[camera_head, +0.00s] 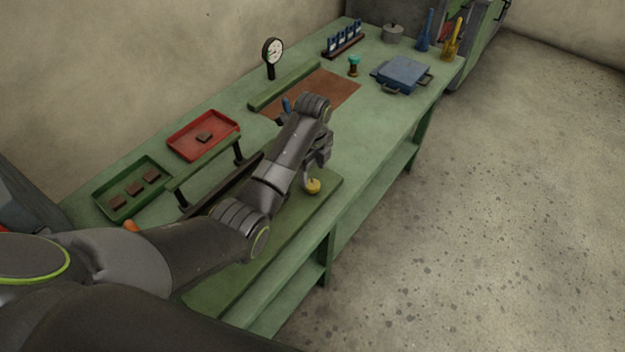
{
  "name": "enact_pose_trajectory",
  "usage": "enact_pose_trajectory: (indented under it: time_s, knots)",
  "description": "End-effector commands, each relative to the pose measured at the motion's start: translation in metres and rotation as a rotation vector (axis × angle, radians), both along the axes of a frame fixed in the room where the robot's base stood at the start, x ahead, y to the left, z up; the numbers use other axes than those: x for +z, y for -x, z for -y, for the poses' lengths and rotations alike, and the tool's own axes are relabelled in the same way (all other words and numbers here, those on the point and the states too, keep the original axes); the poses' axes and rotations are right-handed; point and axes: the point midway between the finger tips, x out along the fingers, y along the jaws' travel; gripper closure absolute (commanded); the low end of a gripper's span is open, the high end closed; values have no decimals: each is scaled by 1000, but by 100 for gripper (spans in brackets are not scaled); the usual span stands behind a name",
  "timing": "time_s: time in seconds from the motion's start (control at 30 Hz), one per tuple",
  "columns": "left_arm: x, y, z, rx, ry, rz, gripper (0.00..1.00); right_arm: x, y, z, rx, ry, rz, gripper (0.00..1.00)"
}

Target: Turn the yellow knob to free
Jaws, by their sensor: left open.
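The yellow knob (314,186) sits on the near right part of a dark green machine plate (290,228) on the bench. My left gripper (312,176) is open and points down just above the knob. Its fingers are small and dark here, and I cannot tell whether they touch the knob or stand around it. Any marking beside the knob is too small to read, so its setting does not show. My left arm covers part of the plate. My right gripper is not in view.
A raised green bar (205,163) stands left of my arm. The bench's right front is clear.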

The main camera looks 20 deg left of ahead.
Motion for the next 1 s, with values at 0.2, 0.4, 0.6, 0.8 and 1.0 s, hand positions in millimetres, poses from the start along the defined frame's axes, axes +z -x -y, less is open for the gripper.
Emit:
enact_pose_trajectory:
  time_s: [0.2,0.4,0.6,0.8,1.0]
  knots:
    - [-36,0,0,-1,-1,-3,41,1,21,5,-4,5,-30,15]
    - [-49,0,0,-1,-1,0,41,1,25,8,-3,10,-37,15]
    - [-50,0,0,0,-1,0,41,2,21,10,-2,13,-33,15]
    - [-50,0,0,0,0,0,54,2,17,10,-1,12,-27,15]
    - [-50,0,0,0,0,0,80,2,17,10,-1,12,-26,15]
